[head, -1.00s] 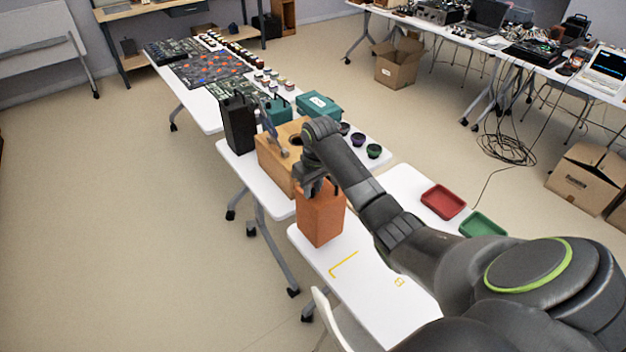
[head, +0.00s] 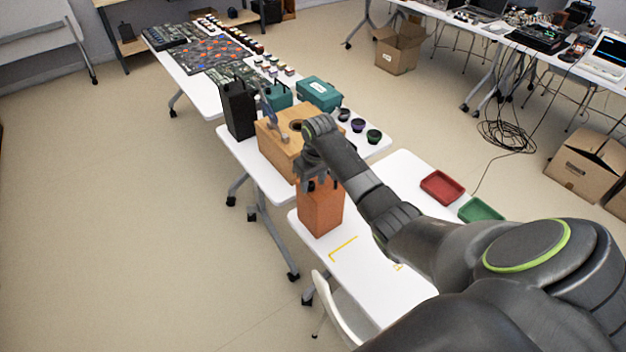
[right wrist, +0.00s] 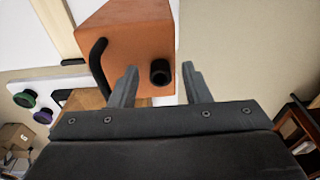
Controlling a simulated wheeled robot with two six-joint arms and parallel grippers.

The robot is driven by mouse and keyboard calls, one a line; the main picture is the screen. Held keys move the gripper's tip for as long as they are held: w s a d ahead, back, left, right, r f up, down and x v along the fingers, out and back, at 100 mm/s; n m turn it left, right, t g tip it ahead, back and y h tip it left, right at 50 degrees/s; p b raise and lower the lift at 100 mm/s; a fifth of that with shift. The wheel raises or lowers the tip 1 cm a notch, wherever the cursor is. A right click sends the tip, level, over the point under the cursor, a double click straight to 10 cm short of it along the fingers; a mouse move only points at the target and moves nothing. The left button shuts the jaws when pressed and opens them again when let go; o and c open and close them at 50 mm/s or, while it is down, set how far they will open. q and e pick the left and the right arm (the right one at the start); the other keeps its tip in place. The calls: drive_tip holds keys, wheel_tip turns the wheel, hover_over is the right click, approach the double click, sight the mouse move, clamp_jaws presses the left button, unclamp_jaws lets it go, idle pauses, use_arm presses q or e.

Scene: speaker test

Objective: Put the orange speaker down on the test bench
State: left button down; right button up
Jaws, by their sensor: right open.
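The orange speaker (head: 321,209) is a box near the left edge of the white test bench (head: 372,287). It looks upright on the bench, though its contact with the top is hard to judge. My right gripper (head: 318,181) is at its top. In the right wrist view the speaker (right wrist: 125,42) shows a bent black handle bar (right wrist: 97,68) and a round black end (right wrist: 160,72). My right gripper's fingers (right wrist: 159,70) are apart, one on each side of that black end. They do not visibly press on it. My left gripper is not in view.
Yellow corner marks (head: 343,248) lie on the bench in front of the speaker. A wooden box (head: 283,140) and a black case (head: 238,110) stand on the table behind. A red tray (head: 441,187) and a green tray (head: 480,209) lie to the right.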

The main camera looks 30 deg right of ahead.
drive_tip(key=shift+r, duration=0.1)
drive_tip(key=shift+r, duration=0.25)
wheel_tip(320, 180, up, 11)
drive_tip(key=s+b, duration=0.1)
drive_tip(key=shift+s+r+b, duration=0.15)
drive_tip(key=shift+s+b, duration=0.15)
drive_tip(key=shift+b, duration=0.1)
